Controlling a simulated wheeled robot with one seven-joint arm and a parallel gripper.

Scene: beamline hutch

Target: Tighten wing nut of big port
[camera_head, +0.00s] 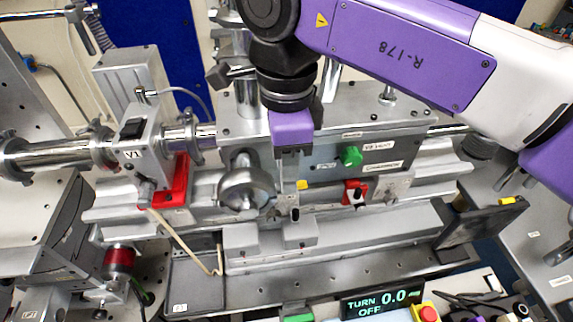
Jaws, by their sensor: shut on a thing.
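The big port (246,188) is a round silver metal port with a domed cover and clamp ring, on the front of the grey chamber at the middle of the head view. My gripper (289,192), below a purple wrist block, points down just right of the port. Its thin fingers are close together at the port's right side, shut on what appears to be the wing nut. The wing nut is small and mostly hidden by the fingers, so its angle cannot be told. A display (380,301) at the bottom reads "TURN 0.0" and "OFF".
A green knob (351,156) and a red-based switch (356,193) sit right of my gripper. A valve marked V1 (137,150) with a red bracket (174,186) stands left. A red button (427,313) is at lower right.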

